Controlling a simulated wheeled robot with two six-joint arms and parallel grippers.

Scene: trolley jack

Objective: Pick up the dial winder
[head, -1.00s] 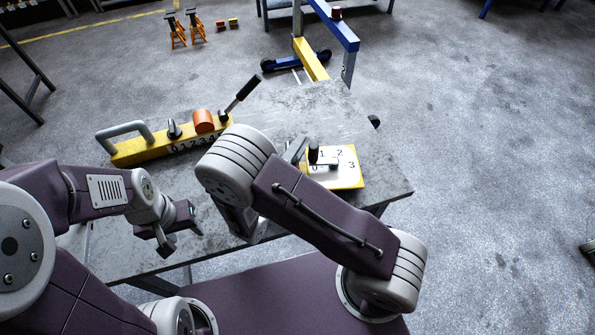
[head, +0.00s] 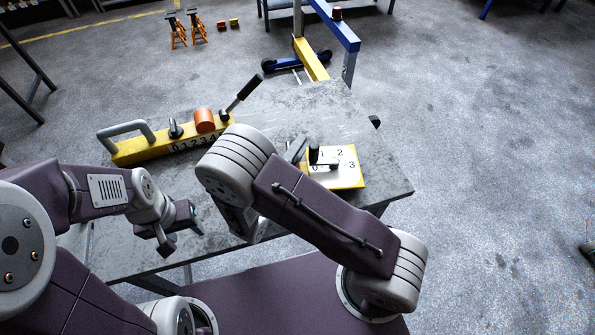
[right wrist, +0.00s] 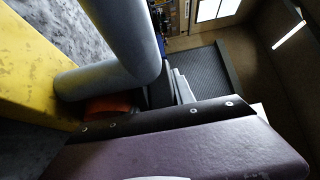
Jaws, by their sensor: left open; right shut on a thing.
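The dial board (head: 349,176) is a white numbered face with yellow edges, at the right of the table in the head view. The dial winder (head: 314,154) is a small dark upright piece with a short arm across that face. My right gripper (head: 301,148) is at the winder's upper end and shut on it; my own right arm hides most of this gripper. In the right wrist view a purple part of the gripper (right wrist: 190,140) fills the lower side, and the grip itself is unclear. My left gripper (head: 180,228) is open and empty over the table's near left part.
A yellow jack bar (head: 140,151) with a grey handle, an orange roller (head: 204,121) and a black lever (head: 243,92) lies at the table's back left. A blue and yellow hoist (head: 309,60) stands behind the table (head: 290,108). Floor to the right is clear.

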